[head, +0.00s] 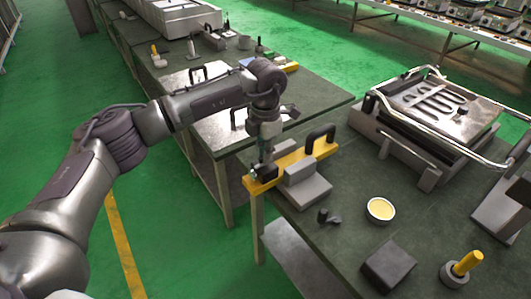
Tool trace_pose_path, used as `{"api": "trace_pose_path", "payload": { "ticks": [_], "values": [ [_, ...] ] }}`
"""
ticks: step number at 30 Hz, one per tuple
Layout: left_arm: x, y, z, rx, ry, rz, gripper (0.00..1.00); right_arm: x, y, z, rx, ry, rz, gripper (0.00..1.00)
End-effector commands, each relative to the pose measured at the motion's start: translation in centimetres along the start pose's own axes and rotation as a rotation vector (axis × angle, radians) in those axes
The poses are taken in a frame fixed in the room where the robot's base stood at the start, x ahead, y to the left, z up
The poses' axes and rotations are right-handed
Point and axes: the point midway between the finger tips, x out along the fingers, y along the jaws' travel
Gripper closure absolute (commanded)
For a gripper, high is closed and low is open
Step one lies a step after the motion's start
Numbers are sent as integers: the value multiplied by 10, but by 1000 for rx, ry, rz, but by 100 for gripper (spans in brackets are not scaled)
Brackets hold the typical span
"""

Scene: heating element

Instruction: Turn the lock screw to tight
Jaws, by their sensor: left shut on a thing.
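My left gripper (264,160) points down at the near left end of a yellow bar fixture (291,165) on the dark table. It is shut on a small dark part there, which I take to be the lock screw (264,172). The fingers and arm hide most of this part, so I cannot tell how far it is turned. The yellow bar lies over a grey block (306,189) and has a black handle (320,137) at its far end. My right gripper is not in view.
On the dark table (345,225) stand a small black knob piece (328,217), a round yellow-topped dish (380,209), a dark box (388,265) and a yellow peg (466,263). A metal-railed machine with a heating plate (440,105) stands behind. Another table lies beyond my arm.

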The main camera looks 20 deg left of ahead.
Motion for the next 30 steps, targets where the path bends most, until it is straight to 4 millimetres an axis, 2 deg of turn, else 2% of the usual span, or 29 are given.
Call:
{"api": "trace_pose_path", "payload": {
  "ticks": [6, 7, 11, 12, 20, 23, 26, 30],
  "values": [
    [-2, 1, 1, 1, -4, 2, 100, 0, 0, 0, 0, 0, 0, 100],
    [-2, 1, 1, 1, -4, 2, 88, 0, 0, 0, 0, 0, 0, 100],
    [-1, 1, 1, 0, -3, 2, 67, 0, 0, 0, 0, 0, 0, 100],
    [-1, 0, 0, 0, -3, 2, 65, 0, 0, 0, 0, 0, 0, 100],
    [-1, 0, 0, -1, -1, 1, 65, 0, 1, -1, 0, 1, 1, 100],
    [-7, 0, 1, -1, -3, 1, 65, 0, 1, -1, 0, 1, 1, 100],
    [-21, 1, 1, -1, -5, 3, 65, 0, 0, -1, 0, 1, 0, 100],
    [-50, 1, 1, -1, -5, 4, 65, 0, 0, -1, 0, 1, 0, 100]
  ]
}}
